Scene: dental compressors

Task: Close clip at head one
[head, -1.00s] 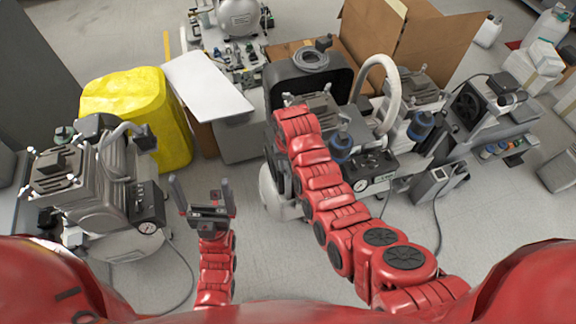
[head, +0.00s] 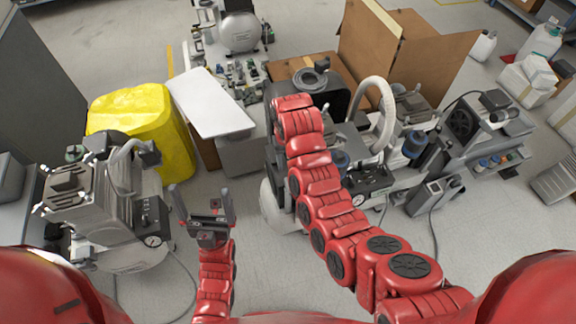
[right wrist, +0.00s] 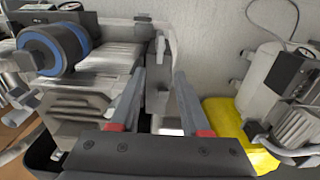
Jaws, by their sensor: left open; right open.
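The middle compressor (head: 272,205) stands largely behind my red right arm in the head view. In the right wrist view its finned grey head (right wrist: 85,100) and a blue-ringed cylinder (right wrist: 57,48) fill the left. My right gripper (right wrist: 158,82) is open beside this head, with a light grey upright piece (right wrist: 157,65) showing between its fingers. I cannot tell whether that piece is the clip, or whether the fingers touch it. The right gripper is hidden in the head view. My left gripper (head: 203,205) is open and empty, fingers pointing up, between the left and middle compressors.
The left compressor (head: 95,205) stands close to my left gripper. A yellow covered object (head: 140,125), a white sheet (head: 210,100) and an open cardboard box (head: 400,65) stand behind. More equipment (head: 470,125) is at the right. Bare floor (head: 240,270) shows in front.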

